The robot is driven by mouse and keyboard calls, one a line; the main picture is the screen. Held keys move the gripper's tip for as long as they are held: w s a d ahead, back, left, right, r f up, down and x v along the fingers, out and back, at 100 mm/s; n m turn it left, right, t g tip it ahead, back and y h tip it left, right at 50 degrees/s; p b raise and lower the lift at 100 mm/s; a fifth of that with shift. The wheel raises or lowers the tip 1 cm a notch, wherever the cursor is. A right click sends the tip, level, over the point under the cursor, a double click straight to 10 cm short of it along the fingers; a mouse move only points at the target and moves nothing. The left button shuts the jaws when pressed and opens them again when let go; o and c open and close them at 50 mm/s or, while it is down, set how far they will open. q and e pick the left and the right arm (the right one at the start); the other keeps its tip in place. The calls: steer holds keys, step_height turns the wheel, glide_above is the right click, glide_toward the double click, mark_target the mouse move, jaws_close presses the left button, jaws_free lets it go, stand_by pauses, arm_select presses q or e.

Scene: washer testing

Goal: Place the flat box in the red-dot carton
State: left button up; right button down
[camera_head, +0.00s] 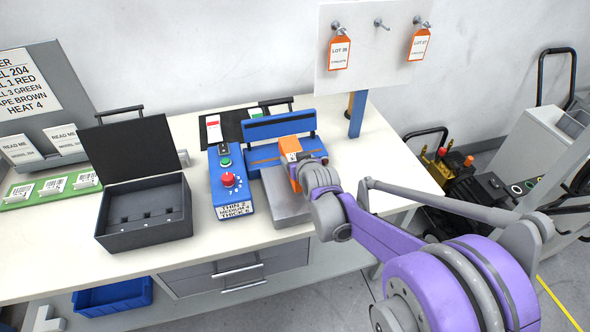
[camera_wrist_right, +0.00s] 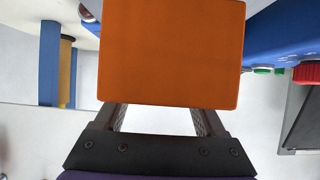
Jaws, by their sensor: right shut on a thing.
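My right gripper (camera_head: 297,172) is shut on an orange box (camera_head: 289,147) at the blue machine, above its grey metal plate (camera_head: 283,202). In the right wrist view the orange box (camera_wrist_right: 172,52) fills the upper middle, between the two fingers of the gripper (camera_wrist_right: 160,118). Only one broad face shows there, so I cannot tell how thick it is. I cannot tell whether the box touches the machine. I see no carton with a red dot. My left gripper is not in view.
The blue control box (camera_head: 228,182) with red and green buttons stands left of the plate. An open black case (camera_head: 146,222) sits further left. A board with two hanging orange tags (camera_head: 340,54) stands behind. The front left table top (camera_head: 60,255) is clear.

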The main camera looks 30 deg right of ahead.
steer(key=shift+w+f+b, duration=0.1)
steer(key=shift+f+b, duration=0.2)
steer(key=shift+f, duration=1.9)
steer(key=shift+f, duration=0.2)
jaws_free()
steer(key=shift+r, duration=0.1)
